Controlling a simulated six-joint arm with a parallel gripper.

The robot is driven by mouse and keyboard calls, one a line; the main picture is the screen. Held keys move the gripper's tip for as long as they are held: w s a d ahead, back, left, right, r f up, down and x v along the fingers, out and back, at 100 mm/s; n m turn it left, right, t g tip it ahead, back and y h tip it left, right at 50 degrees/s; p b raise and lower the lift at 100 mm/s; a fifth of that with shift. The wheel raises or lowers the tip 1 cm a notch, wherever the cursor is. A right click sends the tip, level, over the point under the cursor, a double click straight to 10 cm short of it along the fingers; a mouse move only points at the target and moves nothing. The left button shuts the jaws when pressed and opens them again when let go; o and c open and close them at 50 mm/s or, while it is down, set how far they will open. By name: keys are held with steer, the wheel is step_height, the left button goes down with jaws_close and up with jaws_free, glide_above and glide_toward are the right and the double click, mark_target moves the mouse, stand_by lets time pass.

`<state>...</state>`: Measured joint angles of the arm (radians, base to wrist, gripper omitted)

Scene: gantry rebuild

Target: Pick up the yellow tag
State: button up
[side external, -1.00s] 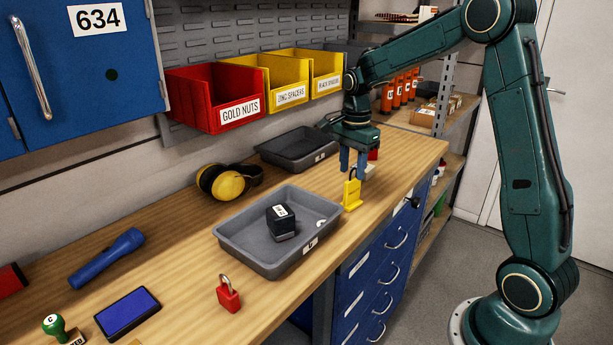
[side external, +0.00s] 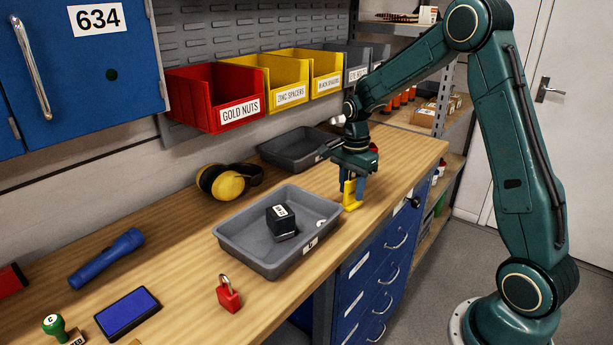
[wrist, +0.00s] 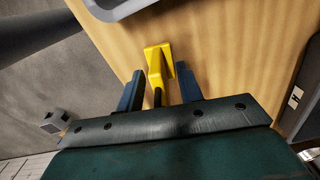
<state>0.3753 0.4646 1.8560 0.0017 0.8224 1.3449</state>
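The yellow tag (side external: 351,197) stands upright on the wooden bench near its front edge, just right of the grey tray. In the wrist view the yellow tag (wrist: 154,62) shows a blocky yellow body with a dark part pointing toward my palm. My gripper (side external: 353,188) is low over it, pointing down, with one blue finger on each side. In the wrist view my gripper (wrist: 160,70) is open, with visible gaps between both fingers and the tag. In the side view the fingers partly hide the tag's upper part.
The grey tray (side external: 245,252) holding a black stamp (side external: 281,222) is close to the left. A second grey tray (side external: 275,150) lies behind. A red padlock (side external: 228,295) and yellow earmuffs (side external: 228,183) are farther left. Blue drawers (side external: 375,262) drop away below the bench edge.

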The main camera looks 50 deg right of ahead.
stand_by(0.4)
jaws_close()
steer(key=shift+r, duration=0.15)
step_height(320, 180, up, 20)
stand_by(0.8)
stand_by(0.4)
